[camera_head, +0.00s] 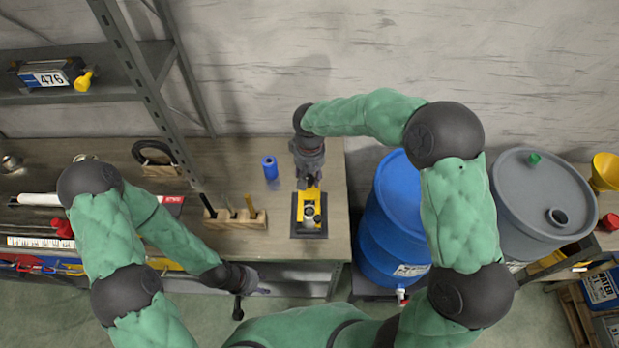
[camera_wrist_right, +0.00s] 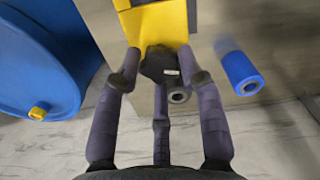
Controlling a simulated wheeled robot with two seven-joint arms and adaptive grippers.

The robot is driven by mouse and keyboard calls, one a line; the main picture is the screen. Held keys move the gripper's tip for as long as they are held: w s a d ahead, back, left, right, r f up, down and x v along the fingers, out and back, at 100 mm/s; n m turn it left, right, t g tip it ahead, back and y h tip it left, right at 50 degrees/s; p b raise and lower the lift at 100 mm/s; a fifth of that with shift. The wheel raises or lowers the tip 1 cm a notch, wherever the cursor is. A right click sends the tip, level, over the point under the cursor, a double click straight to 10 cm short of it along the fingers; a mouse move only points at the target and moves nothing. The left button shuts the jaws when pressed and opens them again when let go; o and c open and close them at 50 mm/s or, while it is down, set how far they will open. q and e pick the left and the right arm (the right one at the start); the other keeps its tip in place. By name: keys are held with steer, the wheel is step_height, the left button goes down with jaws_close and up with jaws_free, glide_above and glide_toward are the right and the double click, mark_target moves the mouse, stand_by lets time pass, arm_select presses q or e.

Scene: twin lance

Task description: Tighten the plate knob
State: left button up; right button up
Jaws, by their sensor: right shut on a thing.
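A yellow device (camera_head: 302,199) stands on a dark base plate (camera_head: 310,234) near the right end of the workbench. In the right wrist view its yellow body (camera_wrist_right: 160,22) is at the top, with the dark plate knob (camera_wrist_right: 153,66) in front of it. My right gripper (camera_head: 313,184) reaches the device from the back wall side. In the wrist view my right gripper's fingers (camera_wrist_right: 160,85) are closed around the knob. My left gripper (camera_head: 262,291) is in front of the bench edge, empty and away from the device. Its finger opening is too small to tell.
A blue cylinder (camera_head: 270,167) stands left of the device; it also shows in the wrist view (camera_wrist_right: 240,73). A wooden tool block (camera_head: 235,219) is further left. A blue drum (camera_head: 392,220) stands right of the bench. A shelf post (camera_head: 150,75) rises at the back left.

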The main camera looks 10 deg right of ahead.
steer(key=m, duration=0.1)
steer(key=m+b, duration=0.1)
steer(key=m, duration=0.1)
steer(key=shift+s+f+m, duration=0.1)
steer(key=shift+f+m, duration=0.1)
steer(key=shift+m, duration=0.1)
steer(key=m+b, duration=0.1)
steer(key=m, duration=0.2)
steer(key=shift+m, duration=0.3)
steer(key=m+b, duration=0.1)
steer(key=m, duration=0.2)
steer(key=shift+m, duration=0.3)
steer(key=shift+m+b, duration=0.5)
steer(key=shift+m, duration=1.1)
steer(key=shift+a, duration=0.1)
steer(key=o, duration=1.1)
steer(key=shift+r, duration=0.1)
steer(key=shift+o, duration=0.2)
